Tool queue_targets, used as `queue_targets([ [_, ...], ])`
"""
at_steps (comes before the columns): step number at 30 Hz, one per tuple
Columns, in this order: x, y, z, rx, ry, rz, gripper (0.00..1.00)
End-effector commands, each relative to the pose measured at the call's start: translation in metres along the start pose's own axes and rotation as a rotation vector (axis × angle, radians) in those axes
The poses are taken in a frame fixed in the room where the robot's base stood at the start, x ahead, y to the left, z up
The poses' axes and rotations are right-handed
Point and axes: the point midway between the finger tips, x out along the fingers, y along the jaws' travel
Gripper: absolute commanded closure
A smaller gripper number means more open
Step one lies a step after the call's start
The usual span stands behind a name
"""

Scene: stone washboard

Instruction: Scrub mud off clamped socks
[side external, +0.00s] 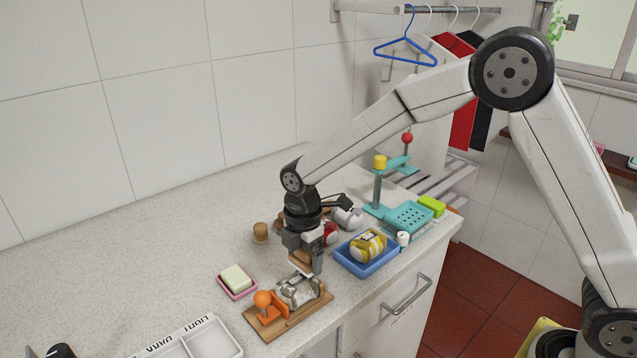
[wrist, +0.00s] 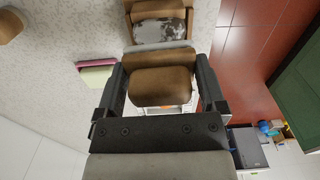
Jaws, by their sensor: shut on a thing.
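A white sock with grey mud marks (side external: 297,291) lies on a wooden board (side external: 286,322) that carries an orange-knobbed clamp (side external: 263,300). The muddy sock also shows at the top of the wrist view (wrist: 158,32). My gripper (side external: 305,264) is shut on a brown wooden brush (wrist: 160,87), held between both fingers. The brush is just above the sock in the side view; I cannot tell whether its underside touches the sock, as that side is hidden.
A pale soap bar (side external: 236,278) sits in a pink dish left of the board. A blue tray (side external: 345,262) with yellow-striped socks stands to the right, before a teal stand (side external: 377,190). A white divided tray (side external: 215,343) is at the front. A brown cork-like piece (side external: 261,232) stands behind.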

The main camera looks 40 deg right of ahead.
Motion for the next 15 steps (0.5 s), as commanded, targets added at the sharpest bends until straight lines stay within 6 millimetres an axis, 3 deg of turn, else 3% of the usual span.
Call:
queue_targets([
  [15,-0.043,0.001,-0.001,0.0,0.001,0.004,0.65],
])
